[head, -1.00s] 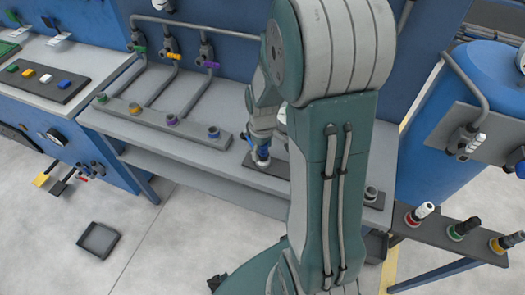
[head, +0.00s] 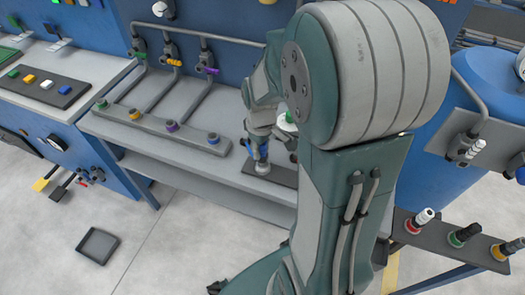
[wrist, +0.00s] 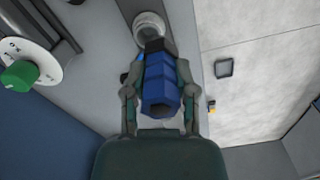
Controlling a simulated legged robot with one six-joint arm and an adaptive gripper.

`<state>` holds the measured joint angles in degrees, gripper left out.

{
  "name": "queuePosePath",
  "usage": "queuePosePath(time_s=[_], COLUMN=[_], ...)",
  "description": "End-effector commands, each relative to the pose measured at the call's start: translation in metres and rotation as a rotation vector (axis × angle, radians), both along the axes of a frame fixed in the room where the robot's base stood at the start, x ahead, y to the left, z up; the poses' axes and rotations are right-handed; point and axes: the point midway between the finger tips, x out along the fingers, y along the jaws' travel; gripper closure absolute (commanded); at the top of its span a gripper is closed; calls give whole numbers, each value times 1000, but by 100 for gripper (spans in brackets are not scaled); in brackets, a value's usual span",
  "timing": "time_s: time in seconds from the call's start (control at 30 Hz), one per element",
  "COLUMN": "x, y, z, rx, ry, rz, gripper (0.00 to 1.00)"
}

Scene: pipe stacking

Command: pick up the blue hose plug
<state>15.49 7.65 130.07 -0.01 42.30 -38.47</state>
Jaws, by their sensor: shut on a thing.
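The blue hose plug (wrist: 160,82) fills the middle of the wrist view, a ribbed blue body with a dark end towards the camera. My gripper (wrist: 158,98) is shut on it, one finger on each side. A pale grey ring (wrist: 150,28) shows at the far end of the plug; I cannot tell whether they are joined. In the head view my gripper (head: 259,152) is above a dark plate (head: 284,175) on the workbench. Only a little blue shows there, and the arm hides part of the plate.
An empty tray (head: 98,245) lies on the floor.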

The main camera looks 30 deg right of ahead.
Motion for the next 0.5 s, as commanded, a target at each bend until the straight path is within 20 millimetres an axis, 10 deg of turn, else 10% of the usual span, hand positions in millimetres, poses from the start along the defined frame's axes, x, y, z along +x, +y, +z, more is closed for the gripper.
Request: queuePosePath(time_s=[0.5], x=[-66], y=[67], z=[67], rx=[0], ry=[-4], rz=[5], gripper=[100])
